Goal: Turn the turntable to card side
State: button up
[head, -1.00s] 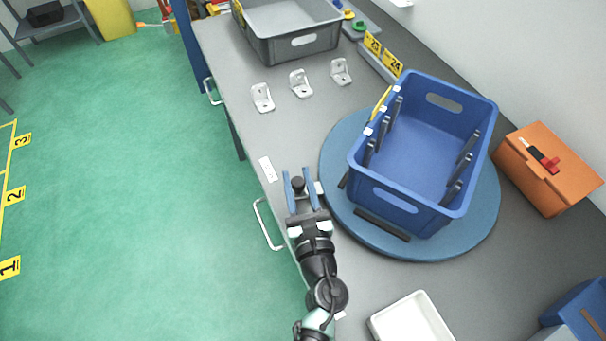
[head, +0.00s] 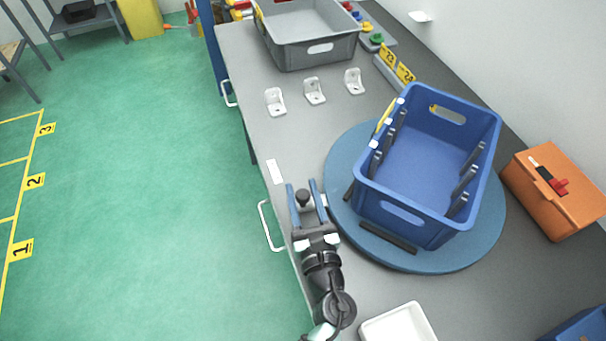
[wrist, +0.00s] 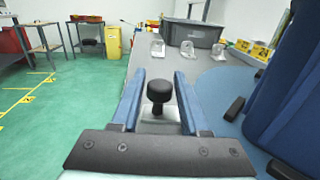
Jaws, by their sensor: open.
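The blue round turntable (head: 466,262) lies on the grey bench and carries a blue crate (head: 430,155) with dark dividers along its inner walls. A yellow card (head: 384,118) sits on the crate's far left side. A black knob (head: 303,196) stands on a light plate at the turntable's left edge. My gripper (head: 304,186) is open, with its two blue fingers on either side of the knob. The wrist view shows the black knob (wrist: 159,91) between the fingers with gaps on both sides. How the plate joins the turntable is unclear.
Three white brackets (head: 314,91) stand on the bench beyond, before a grey bin (head: 310,50). An orange box (head: 556,190) is right of the turntable. A white tray (head: 398,326) is at the near edge. Green floor lies open at left.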

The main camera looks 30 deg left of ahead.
jog(key=shift+o, duration=1.2)
jog(key=b+v, duration=0.2)
jog(key=v, duration=0.9)
jog(key=shift+s+d, duration=0.25)
jog(key=shift+s, duration=0.05)
jog(key=shift+s+d, duration=0.4)
